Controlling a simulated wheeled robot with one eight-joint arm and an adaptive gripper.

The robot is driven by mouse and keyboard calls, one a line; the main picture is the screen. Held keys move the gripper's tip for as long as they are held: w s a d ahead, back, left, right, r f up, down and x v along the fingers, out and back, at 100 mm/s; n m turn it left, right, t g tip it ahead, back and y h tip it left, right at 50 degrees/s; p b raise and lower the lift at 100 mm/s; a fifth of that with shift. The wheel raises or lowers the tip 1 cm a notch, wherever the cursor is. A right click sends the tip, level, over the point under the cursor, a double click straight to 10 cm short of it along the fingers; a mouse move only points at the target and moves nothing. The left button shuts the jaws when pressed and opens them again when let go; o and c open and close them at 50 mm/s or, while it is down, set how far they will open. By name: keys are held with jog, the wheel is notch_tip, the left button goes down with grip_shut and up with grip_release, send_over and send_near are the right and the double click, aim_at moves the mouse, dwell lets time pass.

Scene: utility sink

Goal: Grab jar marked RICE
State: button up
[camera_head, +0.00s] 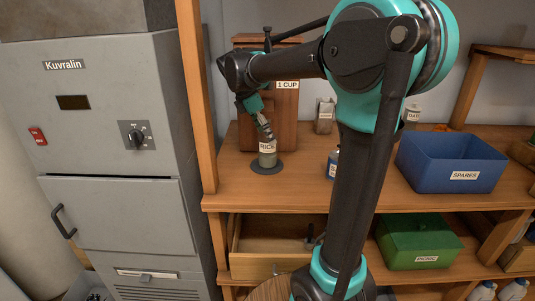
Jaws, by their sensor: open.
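The jar marked RICE (267,155) is small and grey-green with a pale label. It stands upright on a dark round mat (267,169) on the wooden shelf top, in front of a brown wooden box marked 1 CUP (285,118). My gripper (267,134) points down just above the jar, its fingers close to the jar's top. It is open and small in the view. I cannot tell whether the fingers touch or straddle the rim.
A blue bin marked SPARES (452,174) stands on the shelf at right. A small blue-and-white container (332,164) stands right of the jar, partly behind my arm. A grey carton (324,116) is further back. A wooden post (197,95) and a grey cabinet (120,140) bound the left side.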

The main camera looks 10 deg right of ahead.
jog(key=shift+d+f, duration=0.1)
jog(key=shift+f, duration=0.15)
jog(key=shift+c, duration=0.6)
grip_shut()
